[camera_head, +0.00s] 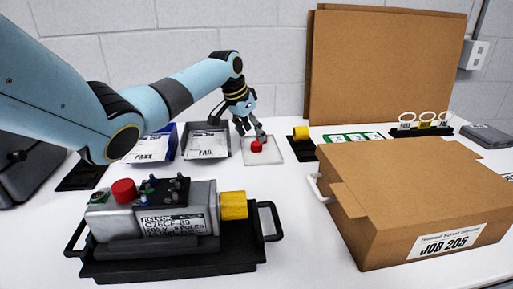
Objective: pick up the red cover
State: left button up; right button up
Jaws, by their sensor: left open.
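A small red cover (256,147) sits on a pale, clear-looking tray (276,155) at the back middle of the table. My left arm reaches in from the left, and its gripper (252,138) points down right at the cover. The gripper is open, with its fingers just above or beside the cover; I cannot tell whether they touch it. A red round cap (124,190) also sits on the grey servo unit (165,218) in front. My right gripper is not in view.
The servo lies in a black handled tray (168,268) at front left. PASS (150,146) and FAIL (207,147) bins stand behind. A large cardboard box (420,195) fills the right. Cardboard sheets (385,65) lean on the wall. The table between servo and box is clear.

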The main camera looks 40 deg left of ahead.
aim_at(257, 143)
pick_arm(q)
jog(key=x, duration=0.4)
jog(key=shift+f+b, duration=0.2)
jog(key=shift+b, duration=0.1)
jog(key=c, duration=0.8)
